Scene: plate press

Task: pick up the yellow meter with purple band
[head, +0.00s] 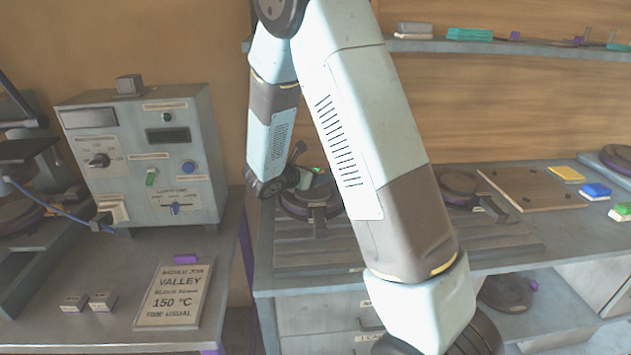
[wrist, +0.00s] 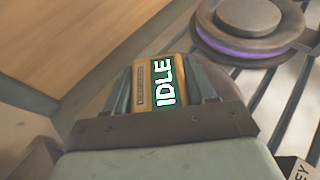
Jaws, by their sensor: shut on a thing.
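In the wrist view my gripper (wrist: 165,82) is shut on a small yellow meter (wrist: 142,84). No purple band shows on the part of the meter that I see. In the head view my gripper is partly hidden behind my arm, above the left end of the grey bench (head: 300,255). I cannot tell from these views whether the meter touches anything below it.
A round device with a purple ring (wrist: 240,45) stands close by at upper right in the wrist view. Yellow (head: 567,174) and blue (head: 596,190) blocks lie at right.

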